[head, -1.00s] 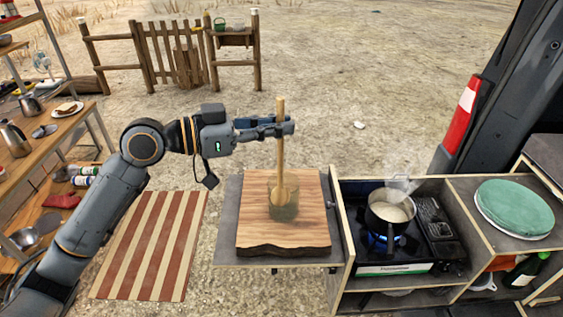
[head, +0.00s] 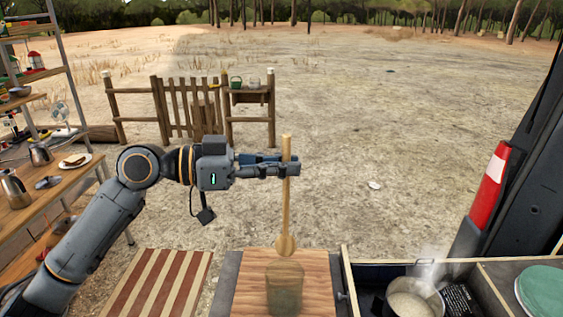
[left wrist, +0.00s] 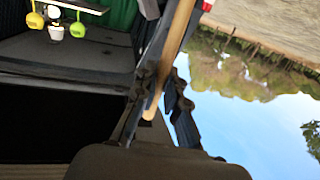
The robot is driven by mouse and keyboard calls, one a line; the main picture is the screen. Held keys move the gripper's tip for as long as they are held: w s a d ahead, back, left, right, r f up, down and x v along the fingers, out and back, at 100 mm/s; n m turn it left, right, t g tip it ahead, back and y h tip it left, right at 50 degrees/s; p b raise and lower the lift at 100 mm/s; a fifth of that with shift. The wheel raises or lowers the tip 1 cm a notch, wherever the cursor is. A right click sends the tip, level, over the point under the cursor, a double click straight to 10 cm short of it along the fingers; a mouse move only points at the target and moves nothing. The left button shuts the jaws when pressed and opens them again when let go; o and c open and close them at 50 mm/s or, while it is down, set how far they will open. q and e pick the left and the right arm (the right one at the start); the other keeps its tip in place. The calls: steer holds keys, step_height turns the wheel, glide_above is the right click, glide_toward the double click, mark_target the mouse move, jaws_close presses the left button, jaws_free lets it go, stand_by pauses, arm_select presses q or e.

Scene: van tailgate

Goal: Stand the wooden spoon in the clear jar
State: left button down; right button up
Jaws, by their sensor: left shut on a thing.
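The wooden spoon (head: 286,210) hangs upright in the head view, bowl end down. My left gripper (head: 288,169) is shut on the upper part of its handle. The clear jar (head: 284,288) stands on a wooden board (head: 240,290) below. The spoon's bowl shows just above the jar's rim, apart from it in the picture; its depth relative to the jar is hard to judge. In the left wrist view the spoon's handle (left wrist: 178,38) runs between my left fingers (left wrist: 158,88). My right gripper is not in view.
A steaming pot (head: 412,303) stands right of the board, near a green round item (head: 545,290). A striped mat (head: 155,283) lies left. A wooden table (head: 60,180) with kettles is far left. The van's dark frame (head: 515,190) rises at right.

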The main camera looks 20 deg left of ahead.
mark_target(281, 235)
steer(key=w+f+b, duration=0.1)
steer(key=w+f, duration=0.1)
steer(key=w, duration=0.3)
arm_select(q)
step_height(281, 235, down, 6)
steer(key=b, duration=0.3)
steer(key=shift+r, duration=0.1)
steer(key=shift+s+f+b, duration=0.1)
steer(key=shift+f+b, duration=0.55)
steer(key=shift+b, duration=0.1)
step_height(281, 235, down, 3)
steer(key=shift+r+b, duration=0.15)
steer(key=shift+b, duration=1.05)
steer(key=shift+f+b, duration=0.9)
steer(key=shift+f, duration=0.05)
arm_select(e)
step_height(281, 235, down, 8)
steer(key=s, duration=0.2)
